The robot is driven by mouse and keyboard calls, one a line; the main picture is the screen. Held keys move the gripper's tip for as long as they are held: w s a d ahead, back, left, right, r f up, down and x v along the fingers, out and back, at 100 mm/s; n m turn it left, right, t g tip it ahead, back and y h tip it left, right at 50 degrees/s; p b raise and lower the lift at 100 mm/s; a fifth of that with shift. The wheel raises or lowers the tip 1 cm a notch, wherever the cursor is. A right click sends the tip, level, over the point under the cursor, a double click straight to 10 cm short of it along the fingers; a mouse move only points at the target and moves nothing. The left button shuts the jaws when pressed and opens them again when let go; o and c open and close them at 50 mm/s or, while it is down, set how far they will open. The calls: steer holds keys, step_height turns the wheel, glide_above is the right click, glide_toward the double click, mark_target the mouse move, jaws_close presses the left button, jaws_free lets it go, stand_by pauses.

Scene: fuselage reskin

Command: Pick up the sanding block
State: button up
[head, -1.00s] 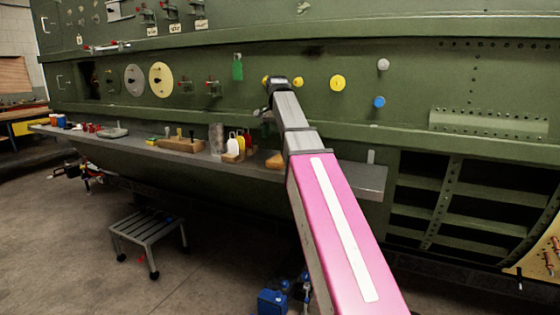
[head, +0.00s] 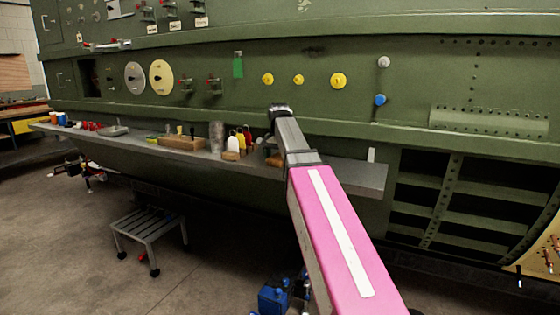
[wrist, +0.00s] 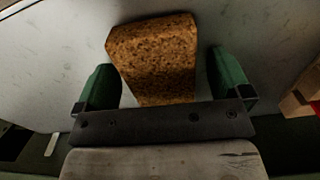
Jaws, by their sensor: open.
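The sanding block is a brown, speckled, cork-like block (wrist: 155,58) lying on the grey shelf in the wrist view. My gripper (wrist: 166,82) is open, with one green finger on each side of the block's near part. A gap shows between each finger and the block, and the block's near end is hidden behind the dark gripper bar. In the head view, the block (head: 274,159) shows only as a small brown patch beside my arm. The gripper end of my arm (head: 279,112) is over the shelf there, its fingers hidden.
The narrow grey shelf (head: 352,178) runs along the green fuselage wall. White and yellow bottles (head: 233,143), a wooden block (head: 231,156) and a wooden tray (head: 181,143) stand left of my arm. A step stool (head: 149,228) is on the floor.

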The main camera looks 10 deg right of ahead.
mark_target(278, 156)
steer(key=c, duration=1)
steer(key=shift+r, duration=0.45)
steer(key=r, duration=0.3)
steer(key=shift+a+r, duration=0.2)
steer(key=shift+r, duration=0.15)
steer(key=s+a+r, duration=0.2)
steer(key=a, duration=0.1)
steer(key=s+a+r, duration=0.2)
steer(key=a, duration=0.1)
steer(key=s+a+r, duration=0.2)
steer(key=a, duration=0.1)
steer(key=shift+s+a+r, duration=0.2)
steer(key=shift+o, duration=0.3)
